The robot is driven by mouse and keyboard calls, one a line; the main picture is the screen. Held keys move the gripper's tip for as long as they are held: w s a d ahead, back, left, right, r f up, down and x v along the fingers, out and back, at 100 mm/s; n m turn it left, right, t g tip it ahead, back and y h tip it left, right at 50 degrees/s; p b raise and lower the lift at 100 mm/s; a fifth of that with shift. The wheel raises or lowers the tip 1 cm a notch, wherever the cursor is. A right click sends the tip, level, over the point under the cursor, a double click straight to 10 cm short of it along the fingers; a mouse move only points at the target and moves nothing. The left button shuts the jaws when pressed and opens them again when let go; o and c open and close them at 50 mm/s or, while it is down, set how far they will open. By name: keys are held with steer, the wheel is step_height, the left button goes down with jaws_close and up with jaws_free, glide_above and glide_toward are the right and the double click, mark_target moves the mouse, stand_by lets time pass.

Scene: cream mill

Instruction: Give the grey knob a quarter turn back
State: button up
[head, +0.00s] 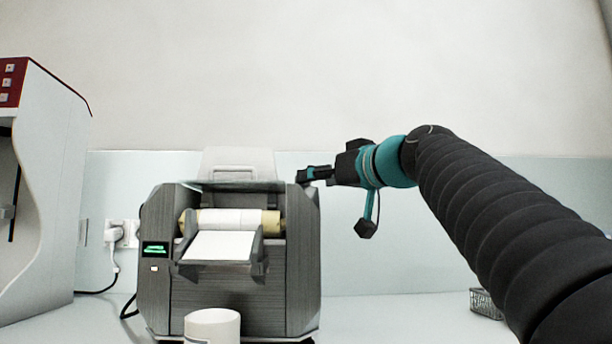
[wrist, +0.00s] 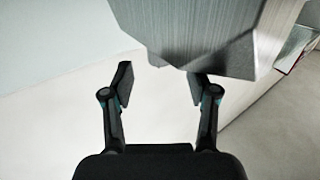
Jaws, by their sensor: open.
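A dark grey label printer (head: 302,255) stands on the counter in the head view, with a paper roll (head: 235,218) inside and a green-lit display (head: 155,249). I cannot make out the grey knob in either view. My gripper (head: 308,174) is at the printer's upper right corner, its fingers pointing left. In the wrist view my gripper (wrist: 160,84) is open with nothing between its fingers. The printer's grey body (wrist: 195,35) fills the top of that view, just beyond the fingertips. Whether anything touches is unclear.
A white cylinder (head: 212,325) stands in front of the printer. A tall white and red machine (head: 45,190) is at the left, and a plugged wall socket (head: 122,233) is behind. A wire basket (head: 484,303) sits at the right.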

steer(key=shift+p+x, duration=0.3)
steer(key=shift+x, duration=1.5)
jaws_close()
